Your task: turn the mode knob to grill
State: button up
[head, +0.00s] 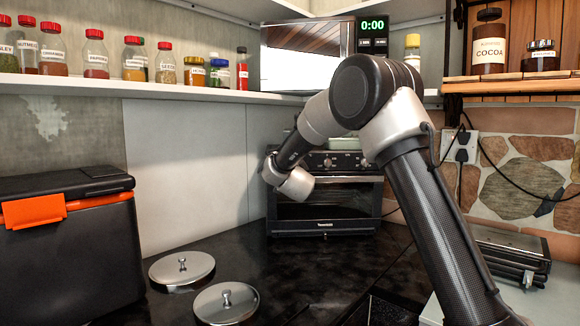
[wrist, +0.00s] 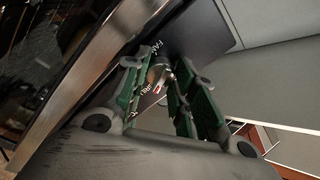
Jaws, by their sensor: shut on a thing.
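The toaster oven (head: 325,222) stands on the dark counter, with a black door and a knob panel along its top. In the wrist view my gripper (wrist: 162,72) has its green-padded fingers on either side of a silver mode knob (wrist: 158,75) and is shut on it. Small white lettering and a red mark show on the panel around this knob, partly hidden by the fingers; I cannot read the setting it points to. In the head view my arm covers the left end of the panel, hiding the held knob and my fingertips.
Two round metal lids (head: 182,268) (head: 226,303) lie on the counter at front left. A black box with an orange latch (head: 34,210) stands at left. A microwave (head: 308,56) and spice jars (head: 95,56) sit on the shelf above. A black grill press (head: 508,256) is at right.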

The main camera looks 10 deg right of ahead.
jog(key=shift+d, duration=0.1)
jog(key=o, duration=1.1)
jog(key=shift+c, duration=0.2)
